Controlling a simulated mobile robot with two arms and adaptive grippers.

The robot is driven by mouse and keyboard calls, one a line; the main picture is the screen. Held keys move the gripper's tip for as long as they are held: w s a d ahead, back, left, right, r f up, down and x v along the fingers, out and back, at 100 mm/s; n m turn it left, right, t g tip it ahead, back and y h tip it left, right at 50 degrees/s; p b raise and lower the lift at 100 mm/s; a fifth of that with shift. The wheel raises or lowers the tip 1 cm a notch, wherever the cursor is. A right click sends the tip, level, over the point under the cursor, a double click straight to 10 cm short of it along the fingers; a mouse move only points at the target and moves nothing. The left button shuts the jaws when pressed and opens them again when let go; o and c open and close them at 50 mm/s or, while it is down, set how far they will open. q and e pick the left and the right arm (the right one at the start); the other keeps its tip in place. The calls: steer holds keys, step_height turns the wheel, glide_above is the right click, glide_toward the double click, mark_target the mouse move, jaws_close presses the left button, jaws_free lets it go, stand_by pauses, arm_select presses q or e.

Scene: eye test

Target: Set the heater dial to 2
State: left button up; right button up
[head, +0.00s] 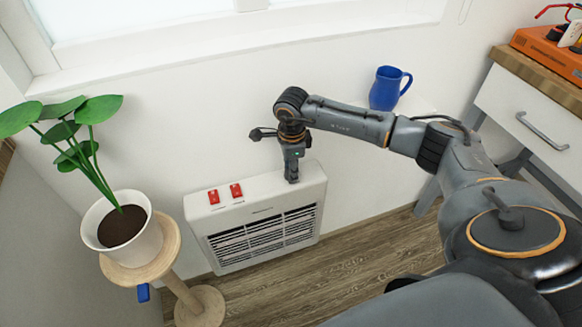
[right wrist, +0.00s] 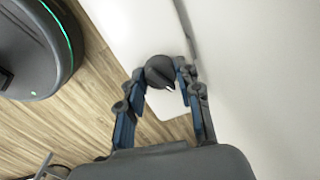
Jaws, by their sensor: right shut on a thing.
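The white heater (head: 265,250) stands against the wall below the window, with a dark front grille and two red switches (head: 225,194) on its top. My right gripper (head: 291,179) points down at the right end of the heater's top. In the right wrist view, my right gripper (right wrist: 160,75) has its fingers on both sides of the dark round dial (right wrist: 158,72) and is shut on it. A small white mark shows on the dial. The numbers around it cannot be read. In the head view the dial is hidden by the gripper. My left gripper is not in view.
A potted plant (head: 127,237) on a wooden stand (head: 172,262) stands left of the heater. A blue mug (head: 388,88) is on a white ledge behind my right arm. A drawer unit (head: 530,115) with an orange case (head: 550,50) is at right. Floor in front of the heater is clear.

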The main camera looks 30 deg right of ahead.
steer(key=shift+m, duration=0.7)
steer(key=o, duration=1.1)
steer(key=shift+o, duration=0.2)
step_height(320, 180, up, 12)
steer(key=shift+s+a, duration=0.2)
steer(key=shift+s, duration=0.1)
steer(key=shift+a+f, duration=0.1)
